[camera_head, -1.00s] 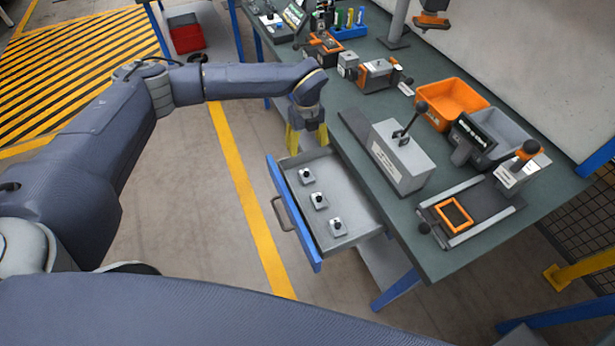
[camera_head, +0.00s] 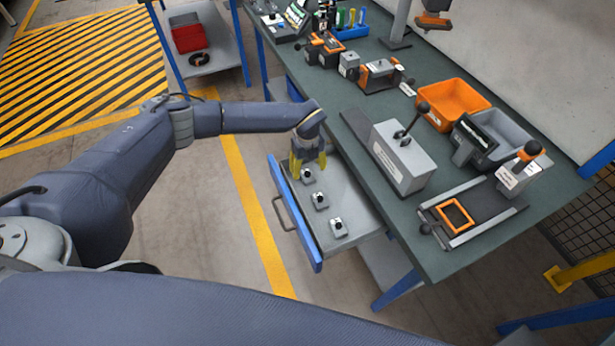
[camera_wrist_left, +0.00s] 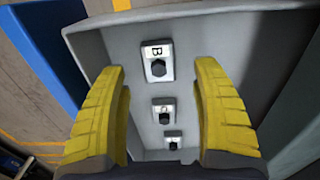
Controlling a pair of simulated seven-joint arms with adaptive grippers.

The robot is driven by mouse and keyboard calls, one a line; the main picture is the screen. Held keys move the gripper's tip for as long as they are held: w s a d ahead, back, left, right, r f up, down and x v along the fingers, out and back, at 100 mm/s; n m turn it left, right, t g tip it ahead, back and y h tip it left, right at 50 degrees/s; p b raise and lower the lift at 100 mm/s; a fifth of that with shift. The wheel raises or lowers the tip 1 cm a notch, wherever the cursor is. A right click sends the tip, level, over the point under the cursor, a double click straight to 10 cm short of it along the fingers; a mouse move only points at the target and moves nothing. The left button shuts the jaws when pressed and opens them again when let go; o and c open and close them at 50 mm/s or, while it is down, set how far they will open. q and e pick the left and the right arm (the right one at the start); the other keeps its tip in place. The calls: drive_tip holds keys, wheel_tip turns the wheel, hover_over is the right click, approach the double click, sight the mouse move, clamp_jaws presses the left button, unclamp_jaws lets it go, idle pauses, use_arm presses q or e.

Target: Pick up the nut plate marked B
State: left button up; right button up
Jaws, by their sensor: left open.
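The nut plate marked B (camera_wrist_left: 157,61) is a small light plate with a dark nut, lying in the open drawer (camera_head: 352,196). In the left wrist view its letter B faces the camera, and it sits between and beyond my fingers. In the head view the nearest plate to my gripper (camera_head: 307,175) is at the drawer's far end. Two more plates lie in a row, the middle one (camera_head: 320,201) and the end one (camera_head: 338,227); their letters are not readable. My left gripper (camera_head: 308,165) is open and empty, above the drawer's far end. My right gripper is not in view.
The drawer's blue front (camera_head: 296,220) with its handle faces left, and the grey drawer walls stand around the plates. The workbench (camera_head: 440,262) carries a grey lever box (camera_head: 402,158), an orange bin (camera_head: 452,103) and other fixtures beside the drawer.

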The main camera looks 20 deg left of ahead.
sight(307, 173)
use_arm(q)
drive_tip(key=shift+f, duration=1.95)
clamp_jaws()
